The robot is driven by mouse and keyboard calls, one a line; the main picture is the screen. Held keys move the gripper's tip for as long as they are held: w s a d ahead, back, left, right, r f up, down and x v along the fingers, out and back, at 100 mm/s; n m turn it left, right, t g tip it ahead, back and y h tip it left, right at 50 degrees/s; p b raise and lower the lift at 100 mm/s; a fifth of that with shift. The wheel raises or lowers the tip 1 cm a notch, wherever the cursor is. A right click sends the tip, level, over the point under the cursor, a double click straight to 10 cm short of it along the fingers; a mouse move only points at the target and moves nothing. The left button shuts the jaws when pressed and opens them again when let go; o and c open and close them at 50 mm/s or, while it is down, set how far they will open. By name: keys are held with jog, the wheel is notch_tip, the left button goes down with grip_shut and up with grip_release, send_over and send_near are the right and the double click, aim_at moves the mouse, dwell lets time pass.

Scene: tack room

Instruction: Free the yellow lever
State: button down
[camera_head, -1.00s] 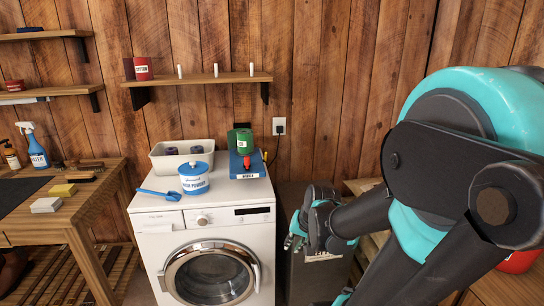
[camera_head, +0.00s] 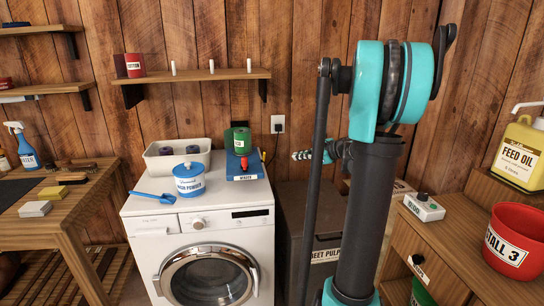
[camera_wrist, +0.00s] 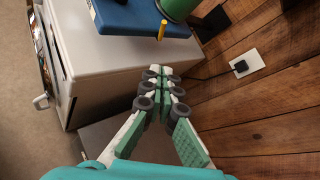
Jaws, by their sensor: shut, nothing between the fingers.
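The yellow lever (camera_wrist: 162,31) sticks out from the edge of a blue device (camera_wrist: 135,17) in the wrist view, below a green can (camera_wrist: 178,8). In the head view, the blue device (camera_head: 243,172) sits on the washing machine's back right corner. The green can (camera_head: 238,141) and a small red part (camera_head: 244,162) show at it. I cannot make out the lever clearly there. My gripper (camera_wrist: 165,75) is shut and empty, apart from the lever. In the head view my gripper (camera_head: 303,155) is right of the blue device, pointing towards it, partly behind my arm.
The washing machine (camera_head: 204,218) also bears a white bin (camera_head: 157,166), a wash powder tub (camera_head: 190,187) and a blue scoop (camera_head: 151,197). A socket with a plug (camera_wrist: 241,66) is on the wooden wall. A dark bin (camera_head: 292,220) stands right of the machine. A shelf (camera_head: 205,76) hangs above.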

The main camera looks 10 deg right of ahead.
jog(key=a+r+x, duration=0.1)
jog(key=r+x, duration=0.1)
jog(key=x, duration=1.1)
jog(key=shift+s+a, duration=0.2)
jog(key=shift+a, duration=0.15)
jog(key=shift+r, duration=0.1)
